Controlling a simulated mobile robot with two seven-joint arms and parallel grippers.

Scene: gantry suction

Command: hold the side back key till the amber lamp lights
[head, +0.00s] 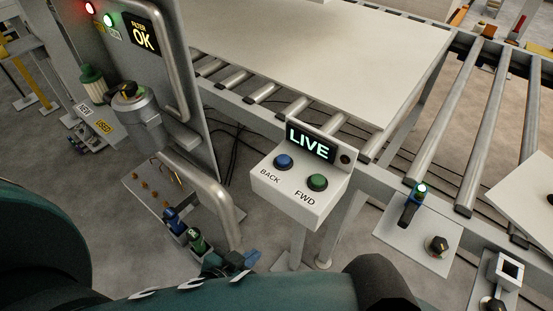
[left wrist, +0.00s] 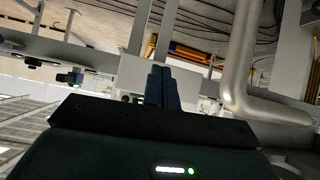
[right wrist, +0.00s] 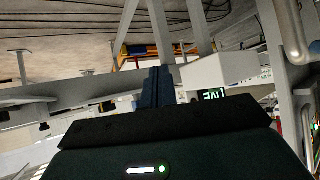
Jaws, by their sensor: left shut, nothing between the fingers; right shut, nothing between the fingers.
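The control box (head: 300,198) is white, with a blue BACK key (head: 284,162) and a green FWD key (head: 318,182). Its display (head: 310,143) reads LIVE. A small dark round fitting (head: 345,159) beside the display is unlit; I cannot tell its colour. My left gripper (head: 250,259) is below and left of the box, apart from both keys. Its blue fingers are shut and empty, and also show in the left wrist view (left wrist: 163,88). My right gripper (right wrist: 158,87) is shut and empty in the right wrist view, with the LIVE display (right wrist: 211,95) partly hidden.
A roller conveyor (head: 482,125) carrying a large pale panel (head: 330,45) lies behind the box. A plate with a dark knob (head: 437,245) is at right.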

